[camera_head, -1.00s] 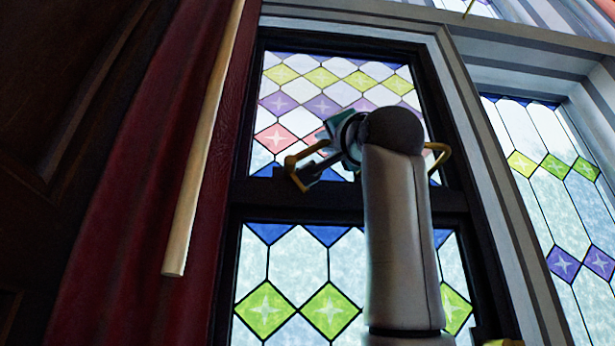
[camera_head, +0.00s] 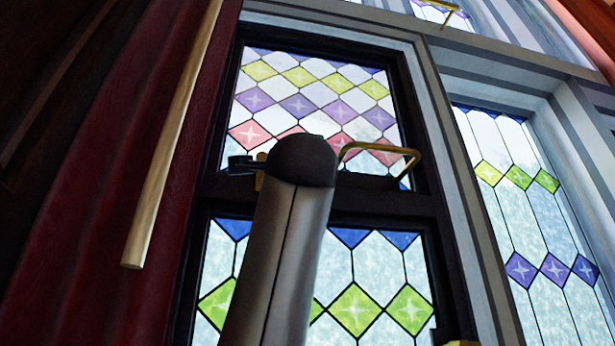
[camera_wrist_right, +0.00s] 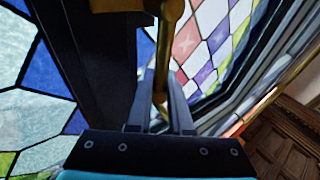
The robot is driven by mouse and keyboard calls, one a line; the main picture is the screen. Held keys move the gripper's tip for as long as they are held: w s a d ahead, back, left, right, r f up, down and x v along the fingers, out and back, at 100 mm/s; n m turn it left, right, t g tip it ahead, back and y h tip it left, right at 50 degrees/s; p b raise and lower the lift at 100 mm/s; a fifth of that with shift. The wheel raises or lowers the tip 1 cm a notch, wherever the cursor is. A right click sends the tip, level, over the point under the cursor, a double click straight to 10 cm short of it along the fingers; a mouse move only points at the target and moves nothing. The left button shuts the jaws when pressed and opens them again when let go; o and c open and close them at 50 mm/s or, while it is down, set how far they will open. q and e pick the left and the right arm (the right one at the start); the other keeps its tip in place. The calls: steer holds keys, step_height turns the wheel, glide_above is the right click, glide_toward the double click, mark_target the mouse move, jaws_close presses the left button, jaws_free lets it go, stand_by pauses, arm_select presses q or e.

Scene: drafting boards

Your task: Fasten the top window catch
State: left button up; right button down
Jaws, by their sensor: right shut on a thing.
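In the head view a dark-framed stained-glass window has an upper and a lower sash that meet at a dark rail (camera_head: 385,203). A bent brass handle (camera_head: 411,156) of the catch shows at the right of this rail. Another bit of brass (camera_head: 259,181) shows just left of my right arm, which hides most of that area. In the right wrist view my right gripper (camera_wrist_right: 161,88) is shut on a brass bar (camera_wrist_right: 170,40) that passes between its fingers. I cannot tell which brass part this is. My left gripper is not in view.
A red curtain (camera_head: 105,190) with a pale wooden rod (camera_head: 175,130) hangs left of the window. A second stained-glass window (camera_head: 520,180) stands to the right. More brass hardware shows at the top (camera_head: 440,8) and bottom (camera_head: 462,343).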

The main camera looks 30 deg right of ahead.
steer(key=shift+w+f, duration=0.1)
steer(key=shift+f, duration=0.1)
steer(key=c, duration=0.8)
jaws_free()
steer(key=shift+c, duration=0.2)
steer(key=shift+r, duration=0.1)
steer(key=b+v, duration=1)
steer(key=v, duration=0.5)
steer(key=shift+a, duration=0.1)
